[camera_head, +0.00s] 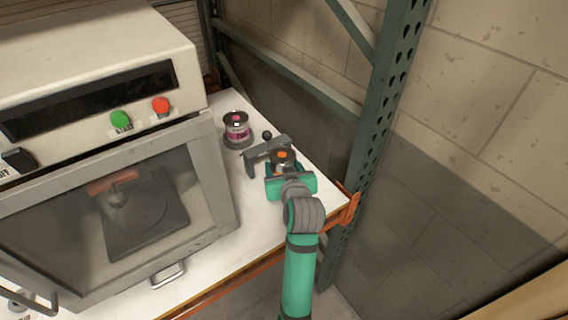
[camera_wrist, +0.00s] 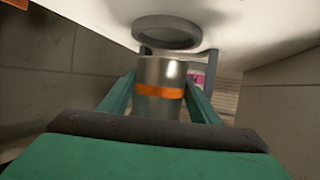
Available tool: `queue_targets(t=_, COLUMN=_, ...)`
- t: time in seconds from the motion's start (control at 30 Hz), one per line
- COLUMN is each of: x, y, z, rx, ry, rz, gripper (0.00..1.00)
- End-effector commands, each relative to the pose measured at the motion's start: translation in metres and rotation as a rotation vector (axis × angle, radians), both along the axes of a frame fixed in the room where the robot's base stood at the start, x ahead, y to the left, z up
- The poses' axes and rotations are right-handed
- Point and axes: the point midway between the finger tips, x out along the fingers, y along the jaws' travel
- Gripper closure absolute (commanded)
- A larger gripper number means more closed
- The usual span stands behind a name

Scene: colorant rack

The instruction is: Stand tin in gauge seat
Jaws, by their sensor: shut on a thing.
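A silver tin with an orange band (camera_wrist: 160,91) is between the teal fingers of my gripper (camera_wrist: 158,78), which is shut on it. In the head view, the tin's orange part (camera_head: 283,155) shows at the end of my gripper (camera_head: 284,166), over the right part of the white bench. A grey gauge frame (camera_head: 262,149) with a dark knob stands just left of and behind the tin. In the wrist view, a grey ring (camera_wrist: 167,27), seemingly the gauge seat, lies just past the tin's end. I cannot tell whether they touch.
A tin with a magenta label (camera_head: 236,131) stands on a grey round base behind the gauge. A large oven-like machine (camera_head: 105,150) with green and red buttons fills the left. A green rack post (camera_head: 383,110) rises close on the right. The white bench (camera_head: 262,222) is clear in front.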

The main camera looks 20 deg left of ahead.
Motion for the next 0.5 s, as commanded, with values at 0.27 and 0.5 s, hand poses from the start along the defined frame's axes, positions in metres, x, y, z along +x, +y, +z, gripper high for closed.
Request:
queue_targets(t=0.27, x=0.003, y=0.003, z=-0.025, rx=-0.001, ry=0.002, rz=-0.001, gripper=0.77)
queue_targets(t=0.5, x=0.004, y=0.003, z=-0.04, rx=0.001, ry=-0.002, rz=-0.002, gripper=0.77)
